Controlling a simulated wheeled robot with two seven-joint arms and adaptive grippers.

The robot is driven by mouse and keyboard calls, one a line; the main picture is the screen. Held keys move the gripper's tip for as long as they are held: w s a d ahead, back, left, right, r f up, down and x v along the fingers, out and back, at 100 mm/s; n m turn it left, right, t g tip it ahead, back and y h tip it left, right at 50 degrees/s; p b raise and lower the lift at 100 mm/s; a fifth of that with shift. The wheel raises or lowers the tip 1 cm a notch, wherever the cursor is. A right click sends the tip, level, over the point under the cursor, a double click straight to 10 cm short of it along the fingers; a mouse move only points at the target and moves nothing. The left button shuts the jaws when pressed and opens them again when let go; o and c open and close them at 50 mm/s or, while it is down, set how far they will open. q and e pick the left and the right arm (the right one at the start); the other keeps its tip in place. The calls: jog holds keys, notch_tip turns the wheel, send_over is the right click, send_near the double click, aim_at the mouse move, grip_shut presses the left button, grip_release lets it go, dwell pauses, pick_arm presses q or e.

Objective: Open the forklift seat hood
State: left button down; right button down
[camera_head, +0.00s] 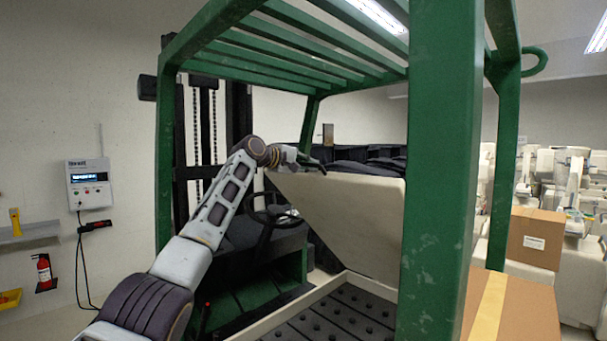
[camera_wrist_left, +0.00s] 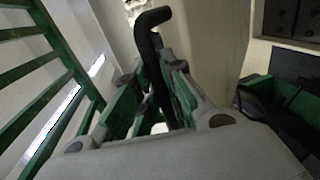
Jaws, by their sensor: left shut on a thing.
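The forklift's seat hood (camera_head: 345,222) is a beige panel that stands raised and tilted, with the black seat (camera_head: 372,168) on its upper side. Below it, the open compartment shows a dark studded top (camera_head: 335,318) inside a pale rim. My left gripper (camera_head: 312,163) is at the hood's upper left edge. In the left wrist view my left gripper (camera_wrist_left: 152,80) is shut on a black bent handle (camera_wrist_left: 150,38); the beige hood panel (camera_wrist_left: 218,45) is beside it. The exact contact is partly hidden by the fingers. My right gripper is not in view.
A green overhead-guard post (camera_head: 440,180) stands close on the right, and green roof bars (camera_head: 290,45) pass above. The steering wheel (camera_head: 275,222) is beneath my left arm. Cardboard boxes (camera_head: 535,238) are at the right; a charger (camera_head: 88,185) hangs on the left wall.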

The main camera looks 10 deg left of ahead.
pick_arm(q)
jog(key=shift+w+d+r, duration=0.15)
jog(key=shift+w+r, duration=0.05)
jog(key=shift+w, duration=0.05)
dwell(0.3)
jog(key=c, duration=1.5)
grip_release()
jog(key=shift+s, duration=0.15)
jog(key=shift+v, duration=5.85)
